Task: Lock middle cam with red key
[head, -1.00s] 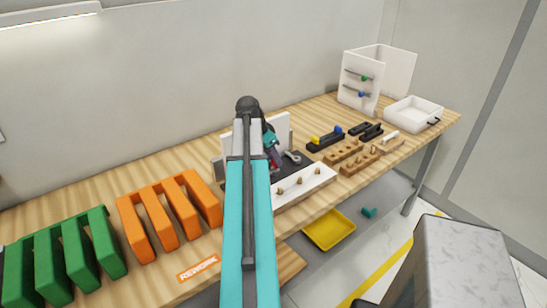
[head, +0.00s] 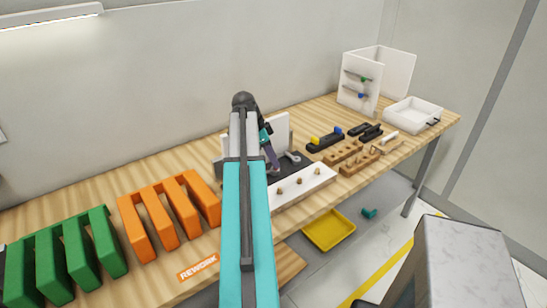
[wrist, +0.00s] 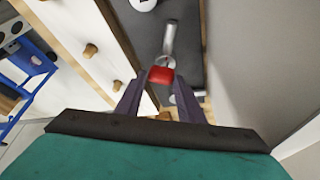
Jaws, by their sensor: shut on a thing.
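My gripper (wrist: 161,82) is shut on the red key (wrist: 160,74), whose red block sits between the two purple fingertips in the wrist view. A grey metal lever (wrist: 170,40), which looks like a cam, lies just beyond the key over a dark base strip. I cannot tell whether the key touches it or is seated in anything. In the head view, my gripper (head: 271,163) is low over the dark base of the fixture, partly behind my arm, and the red key is hidden. A grey cam lever (head: 293,158) shows to its right.
The fixture's white front strip (head: 305,186) carries wooden pegs, and a white panel (head: 280,131) stands behind. Orange (head: 170,217) and green (head: 66,256) racks stand at left. Wooden blocks (head: 359,163), a white tray (head: 413,112) and a white cabinet (head: 359,82) are at right.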

